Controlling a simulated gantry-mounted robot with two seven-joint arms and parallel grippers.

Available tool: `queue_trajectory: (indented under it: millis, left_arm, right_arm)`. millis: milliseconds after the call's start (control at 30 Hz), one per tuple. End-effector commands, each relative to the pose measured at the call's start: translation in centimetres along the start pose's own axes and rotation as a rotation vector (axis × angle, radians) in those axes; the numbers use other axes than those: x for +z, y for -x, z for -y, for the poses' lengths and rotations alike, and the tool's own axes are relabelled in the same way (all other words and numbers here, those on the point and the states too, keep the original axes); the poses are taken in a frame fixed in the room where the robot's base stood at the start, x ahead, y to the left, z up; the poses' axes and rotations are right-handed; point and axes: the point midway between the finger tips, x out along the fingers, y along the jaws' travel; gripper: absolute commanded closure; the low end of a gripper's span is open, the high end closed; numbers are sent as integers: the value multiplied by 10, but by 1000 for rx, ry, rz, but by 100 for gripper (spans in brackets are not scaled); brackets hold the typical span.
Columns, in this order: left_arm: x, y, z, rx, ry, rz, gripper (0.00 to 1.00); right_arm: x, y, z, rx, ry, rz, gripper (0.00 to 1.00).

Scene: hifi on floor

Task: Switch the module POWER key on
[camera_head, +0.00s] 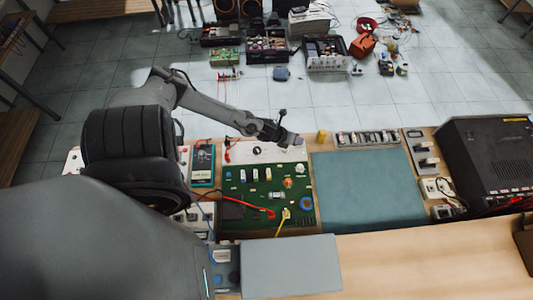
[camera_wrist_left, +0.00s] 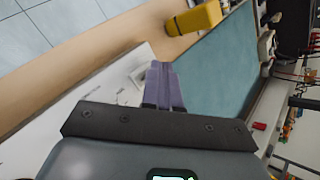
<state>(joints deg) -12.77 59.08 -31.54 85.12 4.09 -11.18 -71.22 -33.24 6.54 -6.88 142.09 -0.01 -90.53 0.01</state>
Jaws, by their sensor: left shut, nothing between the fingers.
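My left gripper (camera_head: 296,140) reaches in over the bench's back edge. Its purple-grey fingers are together and empty in the left wrist view (camera_wrist_left: 161,70). Below and beside them lies a white panel module (camera_head: 265,153), which also shows in the left wrist view (camera_wrist_left: 100,107). A small pale raised part (camera_wrist_left: 139,77) sits on this panel just left of the fingertips; I cannot tell whether it is the POWER key or how it is set. No POWER label is readable. My right gripper is not in view.
A green circuit board (camera_head: 245,200) with wires lies in front of the panel. A teal mat (camera_head: 368,190) lies to its right. A yellow block (camera_head: 321,135) stands near the gripper. A black device (camera_head: 490,160) stands far right.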

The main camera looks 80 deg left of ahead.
Motion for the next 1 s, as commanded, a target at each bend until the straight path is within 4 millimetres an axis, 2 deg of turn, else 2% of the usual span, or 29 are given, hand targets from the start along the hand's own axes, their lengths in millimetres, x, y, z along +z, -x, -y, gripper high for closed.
queue_trajectory:
  millis: [367,1000]
  left_arm:
    - [2,3,2,0,0,0,100]
    - [30,41,30,-1,0,0,100]
  right_arm:
    - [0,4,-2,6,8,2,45]
    - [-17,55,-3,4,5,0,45]
